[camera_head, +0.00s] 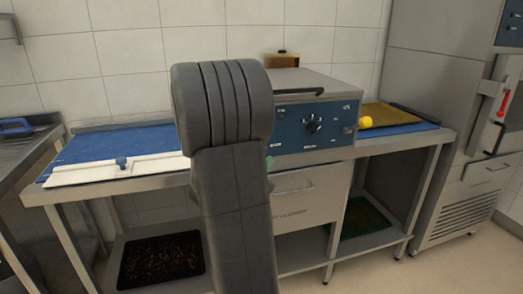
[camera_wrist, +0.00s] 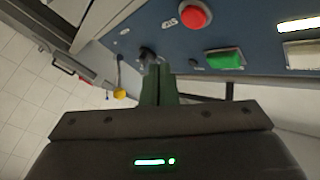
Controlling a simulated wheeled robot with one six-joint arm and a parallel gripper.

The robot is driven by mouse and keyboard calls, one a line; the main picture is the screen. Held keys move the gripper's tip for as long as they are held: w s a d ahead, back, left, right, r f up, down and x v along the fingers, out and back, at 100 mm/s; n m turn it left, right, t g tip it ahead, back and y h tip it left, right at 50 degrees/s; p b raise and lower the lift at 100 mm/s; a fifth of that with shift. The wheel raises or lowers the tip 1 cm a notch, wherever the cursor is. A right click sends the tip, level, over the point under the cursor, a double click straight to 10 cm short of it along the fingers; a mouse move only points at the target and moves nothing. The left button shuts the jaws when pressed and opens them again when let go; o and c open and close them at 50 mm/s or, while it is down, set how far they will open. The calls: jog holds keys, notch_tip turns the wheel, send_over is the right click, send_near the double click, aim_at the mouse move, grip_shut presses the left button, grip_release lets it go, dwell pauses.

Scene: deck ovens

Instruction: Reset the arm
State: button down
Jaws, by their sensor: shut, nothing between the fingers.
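My gripper (camera_wrist: 159,72) shows in the wrist view with its two dark green fingers together and nothing between them. Its fingertips point at a blue control panel (camera_wrist: 260,30); I cannot tell how far off they are. In the head view my dark grey arm stands upright in the middle and hides most of the gripper.
A steel machine with a blue front (camera_head: 290,130) and a black knob (camera_head: 313,125) stands on the steel bench beyond my arm. The panel carries a red button (camera_wrist: 194,15) and a green button (camera_wrist: 225,59). A tall steel cabinet (camera_head: 440,60) stands right.

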jog(key=p, duration=0.1)
jog(key=w+p, duration=0.2)
jog(key=shift+w+a+r+p, duration=0.2)
jog(key=shift+a+r+p, duration=0.1)
jog(key=shift+a, duration=0.1)
jog(key=s+d+b, duration=0.2)
jog(key=s, duration=0.4)
jog(key=shift+f, duration=0.3)
jog(key=shift+w, duration=0.1)
